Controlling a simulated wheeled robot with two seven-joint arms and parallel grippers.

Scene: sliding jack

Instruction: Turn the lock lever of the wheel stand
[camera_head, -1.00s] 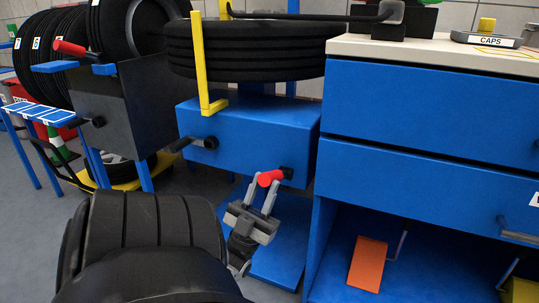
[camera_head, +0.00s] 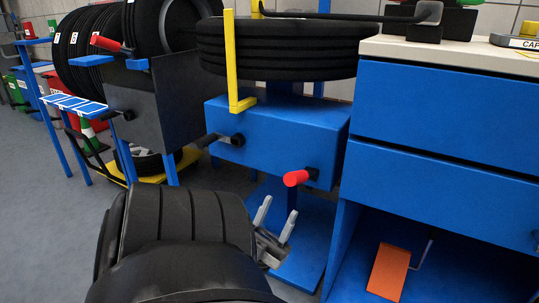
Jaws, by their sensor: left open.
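A red-handled lever (camera_head: 297,178) sticks out of the lower front of the blue box (camera_head: 270,140) under a stack of black tyres. Its grip points left and slightly down from a black pivot. Another red-handled lever (camera_head: 105,44) is at the top of the dark grey stand (camera_head: 155,100) that carries an upright wheel. I cannot tell for sure which is the lock lever. My left gripper (camera_head: 278,208) is open and empty, just below and left of the lever on the box, fingers pointing up, apart from it. My right gripper is not in view.
A black handle (camera_head: 229,139) and a yellow upright bracket (camera_head: 231,65) stick out of the box. A blue drawer cabinet (camera_head: 440,110) stands close at the right, with an orange wedge (camera_head: 388,271) on its lower shelf. Grey floor (camera_head: 50,220) is free at the left.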

